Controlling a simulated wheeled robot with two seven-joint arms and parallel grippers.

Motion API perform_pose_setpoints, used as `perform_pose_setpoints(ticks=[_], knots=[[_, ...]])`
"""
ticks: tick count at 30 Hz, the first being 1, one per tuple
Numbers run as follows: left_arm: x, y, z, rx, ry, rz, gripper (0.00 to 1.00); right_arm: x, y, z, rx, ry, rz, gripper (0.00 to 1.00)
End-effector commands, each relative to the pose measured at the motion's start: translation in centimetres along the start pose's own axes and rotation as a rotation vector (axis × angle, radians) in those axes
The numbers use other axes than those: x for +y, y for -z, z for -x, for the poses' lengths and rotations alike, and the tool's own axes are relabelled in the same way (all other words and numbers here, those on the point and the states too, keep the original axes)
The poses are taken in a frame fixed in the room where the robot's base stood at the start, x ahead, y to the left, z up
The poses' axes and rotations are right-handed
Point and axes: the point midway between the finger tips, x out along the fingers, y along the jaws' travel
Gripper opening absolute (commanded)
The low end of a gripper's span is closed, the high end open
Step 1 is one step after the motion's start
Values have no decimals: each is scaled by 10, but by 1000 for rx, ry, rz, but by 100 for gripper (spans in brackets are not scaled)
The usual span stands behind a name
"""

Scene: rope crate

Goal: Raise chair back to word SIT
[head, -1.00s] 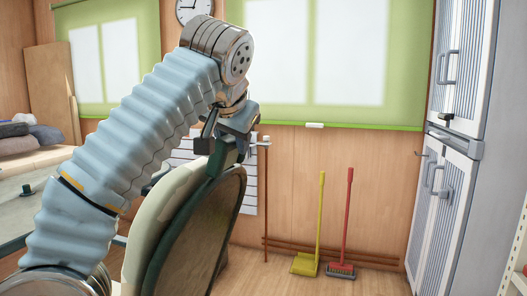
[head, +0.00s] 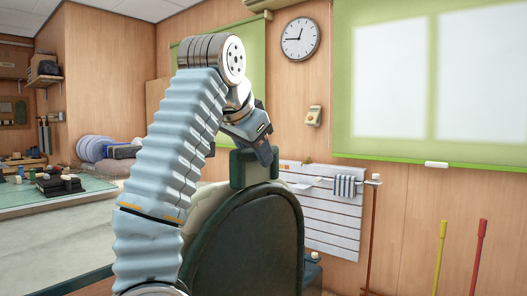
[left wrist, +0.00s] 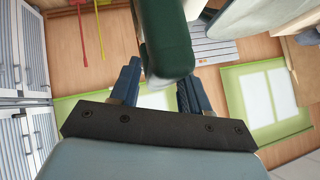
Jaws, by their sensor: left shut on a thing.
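The chair back (head: 250,245) stands upright in the lower middle of the head view, its dark green rear side towards me and a cream padded edge at its left. A small dark green block (head: 240,170) rises from its top. My left gripper (head: 262,152) reaches down from the upper left and is shut on this block. In the left wrist view the green block (left wrist: 165,45) shows between the blue fingers of the gripper (left wrist: 157,88). The word SIT and any scale are not visible. The chair seat is hidden. My right gripper is not in view.
A white slatted panel (head: 330,215) with a striped cloth hangs on the wood wall behind the chair. A table (head: 50,195) with several dark items stands at left. A yellow handle (head: 440,255) and a red handle (head: 478,255) lean at the right wall. A clock (head: 300,38) hangs above.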

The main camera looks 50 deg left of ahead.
Motion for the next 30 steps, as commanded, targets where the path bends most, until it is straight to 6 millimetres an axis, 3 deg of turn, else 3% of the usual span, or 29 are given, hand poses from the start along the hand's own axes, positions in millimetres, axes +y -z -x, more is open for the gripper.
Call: perform_pose_setpoints(ticks=[8, 9, 11, 23, 25, 30], knots=[[-2, -3, -1, -9, 8, 4, 0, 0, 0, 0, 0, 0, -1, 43], [-2, -3, -1, -9, 8, 4, 51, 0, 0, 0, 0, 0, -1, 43], [-2, -2, -1, -8, 7, 4, 57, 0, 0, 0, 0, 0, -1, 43], [-1, 0, 6, -2, 4, 3, 57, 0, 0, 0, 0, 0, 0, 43], [0, -3, 13, -3, 3, 5, 57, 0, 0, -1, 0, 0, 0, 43], [12, -31, 46, -1, 2, 1, 57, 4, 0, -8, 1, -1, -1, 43]])
